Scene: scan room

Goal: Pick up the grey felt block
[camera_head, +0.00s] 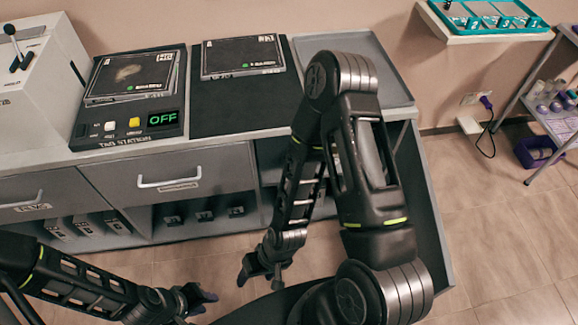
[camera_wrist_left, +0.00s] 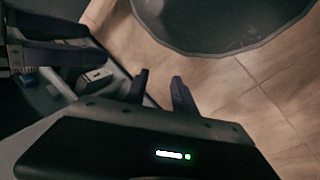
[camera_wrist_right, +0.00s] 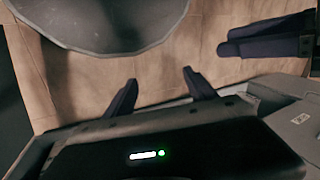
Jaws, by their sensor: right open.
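I cannot make out a grey felt block in any view. My left gripper (camera_head: 207,299) is low at the bottom left of the head view, in front of the counter. In the left wrist view its two fingers (camera_wrist_left: 160,82) stand apart with nothing between them. My right gripper (camera_head: 260,279) hangs in front of the counter, below its top. In the right wrist view its fingers (camera_wrist_right: 158,78) are spread and empty, with floor behind them.
The counter (camera_head: 235,116) carries a tag station (camera_head: 128,128) reading OFF, black cases (camera_head: 243,56), a grey tray (camera_head: 393,85) and a white machine (camera_head: 42,85). Drawers and open bays are below. A wall shelf holds a teal tray (camera_head: 490,22). A trolley (camera_head: 562,124) stands right.

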